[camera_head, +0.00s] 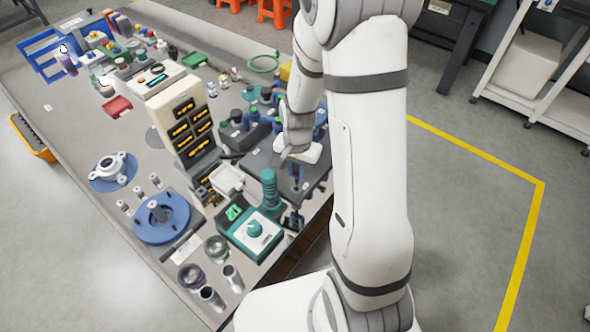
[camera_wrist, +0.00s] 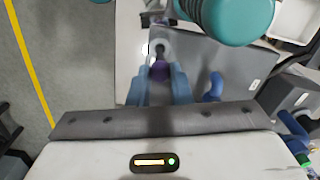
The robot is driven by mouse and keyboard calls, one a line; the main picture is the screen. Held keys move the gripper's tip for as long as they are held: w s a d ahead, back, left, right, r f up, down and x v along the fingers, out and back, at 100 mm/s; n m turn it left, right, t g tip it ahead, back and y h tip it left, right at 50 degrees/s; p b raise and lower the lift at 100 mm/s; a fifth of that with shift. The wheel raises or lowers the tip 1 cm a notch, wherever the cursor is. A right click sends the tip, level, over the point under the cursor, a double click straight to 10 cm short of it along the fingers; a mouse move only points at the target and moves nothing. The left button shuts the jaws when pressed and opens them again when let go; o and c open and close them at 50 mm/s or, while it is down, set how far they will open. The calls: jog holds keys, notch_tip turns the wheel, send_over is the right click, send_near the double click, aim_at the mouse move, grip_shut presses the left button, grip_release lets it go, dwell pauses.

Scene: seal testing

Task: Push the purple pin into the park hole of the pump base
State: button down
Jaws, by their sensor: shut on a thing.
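My gripper (camera_wrist: 160,84) is shut on the purple pin (camera_wrist: 160,70) in the wrist view, its pale blue fingers one on each side. A small pale round shape shows just beyond the pin; I cannot tell whether it is a hole or part of the pin. A dark grey plate (camera_wrist: 218,58), perhaps the pump base, lies below and to the right of the fingers. In the head view my gripper (camera_head: 296,158) is low over this dark plate (camera_head: 262,159). The pin and the park hole cannot be made out there.
A teal ribbed cylinder (camera_head: 269,188) stands close by and shows large in the wrist view (camera_wrist: 238,18). A blue upright piece (camera_wrist: 213,87) is right of the fingers. A teal-and-white device (camera_head: 250,230) and a display tower (camera_head: 183,122) are to the left. The table is crowded.

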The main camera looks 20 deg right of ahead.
jog(key=shift+f+b, duration=1)
jog(key=shift+f, duration=0.2)
jog(key=shift+f, duration=0.1)
jog(key=shift+f+b, duration=0.6)
jog(key=shift+b, duration=0.05)
jog(key=c, duration=1.2)
grip_release()
jog(key=shift+c, duration=0.2)
jog(key=shift+r, duration=0.15)
jog(key=shift+r+p, duration=1.8)
jog(key=shift+r, duration=0.6)
